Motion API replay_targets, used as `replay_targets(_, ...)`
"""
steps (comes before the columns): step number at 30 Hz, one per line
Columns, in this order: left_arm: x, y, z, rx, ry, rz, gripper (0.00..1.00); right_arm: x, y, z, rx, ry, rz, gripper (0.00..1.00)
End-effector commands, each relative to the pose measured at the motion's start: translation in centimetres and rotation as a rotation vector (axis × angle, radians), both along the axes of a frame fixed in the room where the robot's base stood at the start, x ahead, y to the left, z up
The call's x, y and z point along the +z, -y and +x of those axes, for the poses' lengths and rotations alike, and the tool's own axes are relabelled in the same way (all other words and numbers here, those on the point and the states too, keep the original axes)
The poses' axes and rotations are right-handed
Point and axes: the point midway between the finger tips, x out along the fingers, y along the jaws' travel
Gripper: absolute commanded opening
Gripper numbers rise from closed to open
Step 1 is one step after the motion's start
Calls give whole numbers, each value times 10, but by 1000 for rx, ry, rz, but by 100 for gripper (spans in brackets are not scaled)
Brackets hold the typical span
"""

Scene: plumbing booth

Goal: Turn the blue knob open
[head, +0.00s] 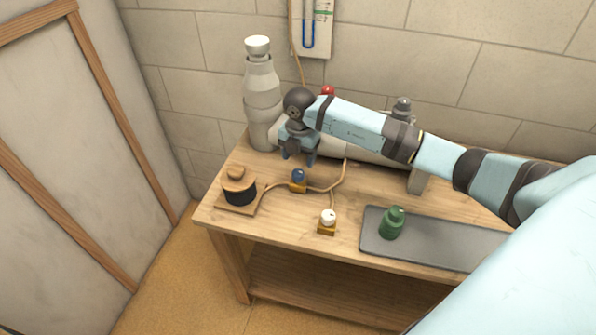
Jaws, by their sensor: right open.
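The blue knob (298,175) sits on a small brass-coloured valve body on the wooden bench, joined to a thin copper pipe. My right gripper (298,159) points down just above and behind the knob in the picture, with its two fingers apart and nothing between them. The fingers look clear of the knob, though the exact gap in height and depth is hard to tell. My left gripper is out of view.
A white knob (328,216) on a similar valve stands in front. A black and wooden round piece (239,189) is to the left. A green bottle (391,223) stands on a grey mat (449,246).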

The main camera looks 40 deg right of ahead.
Motion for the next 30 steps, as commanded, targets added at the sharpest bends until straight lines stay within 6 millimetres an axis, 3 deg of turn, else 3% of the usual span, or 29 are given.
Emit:
replay_targets(3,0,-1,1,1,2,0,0,-25,0,0,-1,-3,2,63)
replay_targets(9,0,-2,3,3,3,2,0,-53,-1,0,-1,-1,2,63)
replay_targets(22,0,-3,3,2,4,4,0,-63,0,1,1,1,1,63)
replay_targets(28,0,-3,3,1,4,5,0,-63,0,1,1,0,1,20)
replay_targets(30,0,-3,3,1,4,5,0,-63,-1,1,1,0,1,14)
